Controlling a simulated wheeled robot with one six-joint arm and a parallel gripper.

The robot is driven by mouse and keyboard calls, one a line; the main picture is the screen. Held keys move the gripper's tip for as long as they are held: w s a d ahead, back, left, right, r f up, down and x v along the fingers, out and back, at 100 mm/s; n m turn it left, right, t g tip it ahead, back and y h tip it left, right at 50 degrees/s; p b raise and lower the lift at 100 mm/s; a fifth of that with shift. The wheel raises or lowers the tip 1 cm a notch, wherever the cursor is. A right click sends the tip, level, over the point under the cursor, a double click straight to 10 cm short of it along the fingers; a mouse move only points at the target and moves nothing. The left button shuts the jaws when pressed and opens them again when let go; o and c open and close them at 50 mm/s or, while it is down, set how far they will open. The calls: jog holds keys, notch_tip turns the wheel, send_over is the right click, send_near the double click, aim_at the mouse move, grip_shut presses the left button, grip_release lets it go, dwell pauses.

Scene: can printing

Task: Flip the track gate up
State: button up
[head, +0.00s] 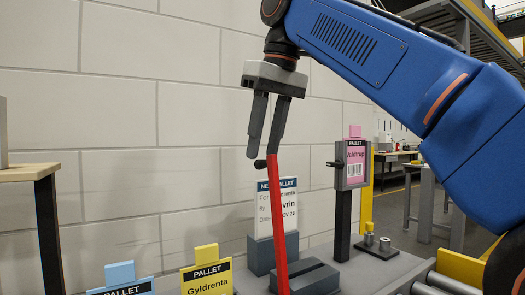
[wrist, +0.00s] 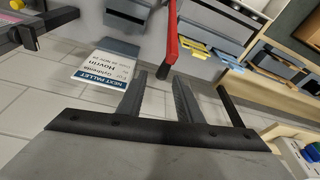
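The track gate appears to be the red bar (head: 276,225), which stands nearly upright with a small dark knob (head: 260,163) at its top end. In the wrist view the red bar (wrist: 171,30) comes down from the top edge, with its dark end near the fingertips. My gripper (head: 262,148) points down just above the bar's top end. Its fingers are apart with a gap between them and nothing held. In the wrist view my gripper's fingers (wrist: 161,77) reach toward the bar's end; whether they touch it I cannot tell. The bar's lower end is out of the head view.
A white pallet sign (head: 287,218) stands behind the bar, and a pink label on a dark post (head: 343,225) stands to the right. Blue (head: 120,275) and yellow (head: 207,268) pallet signs are at the lower left. A wooden-topped table (head: 28,171) is at the left edge.

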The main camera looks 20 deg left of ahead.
jog(key=o, duration=0.4)
jog(key=s+d, duration=0.1)
jog(key=d, duration=0.2)
jog(key=s+d, duration=0.1)
jog(key=d, duration=0.2)
jog(key=s+d, duration=0.2)
jog(key=d, duration=0.2)
jog(key=shift+c, duration=0.2)
jog(key=shift+o, duration=1)
jog(key=shift+s+d, duration=0.2)
jog(key=shift+d, duration=0.4)
